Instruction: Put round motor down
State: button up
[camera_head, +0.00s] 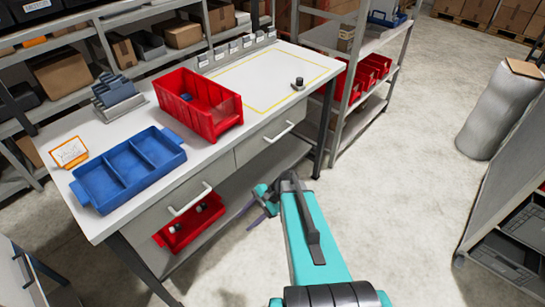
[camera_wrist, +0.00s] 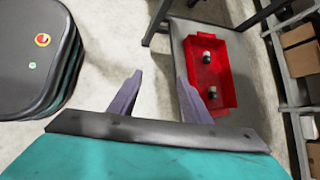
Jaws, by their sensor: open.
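A small dark round piece (camera_head: 298,83), probably a round motor, stands upright at the right edge of the yellow-outlined area on the table. Two small round dark-and-light pieces, which may be motors too, lie apart in a low red bin (camera_head: 168,243) on the shelf under the table. In the wrist view they are a far piece (camera_wrist: 209,57) and a near piece (camera_wrist: 212,92), in the same bin (camera_wrist: 228,88). My gripper (camera_head: 257,208) is in front of the table, below its top. Its fingers (camera_wrist: 158,85) are spread, with nothing between them.
The white table (camera_head: 222,160) carries a red bin (camera_head: 228,118) with a small dark-blue piece inside, a blue divided tray (camera_head: 90,190), a grey-blue stepped holder (camera_head: 118,93) and an orange-edged sign (camera_head: 69,152). Shelves stand behind and right. Open floor (camera_head: 400,200) lies right of my arm.

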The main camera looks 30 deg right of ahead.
jog(key=s+a+f+n+g+h, duration=0.2)
jog(key=s+a+f+n+g, duration=0.4)
jog(key=s+a, duration=0.45)
jog(key=s+f+n+g+h, duration=0.1)
jog(key=s+f+n+h, duration=0.1)
jog(key=s+n, duration=0.3)
jog(key=s+a+f+n+g+h, duration=0.1)
jog(key=s+f+n+h, duration=0.2)
jog(key=s, duration=0.6)
jog(key=n+h, duration=0.1)
jog(key=n, duration=0.1)
jog(key=shift+s+n, duration=0.15)
jog(key=shift+n, duration=0.25)
jog(key=shift+f, duration=0.1)
jog(key=c, duration=0.3)
jog(key=shift+a, duration=0.15)
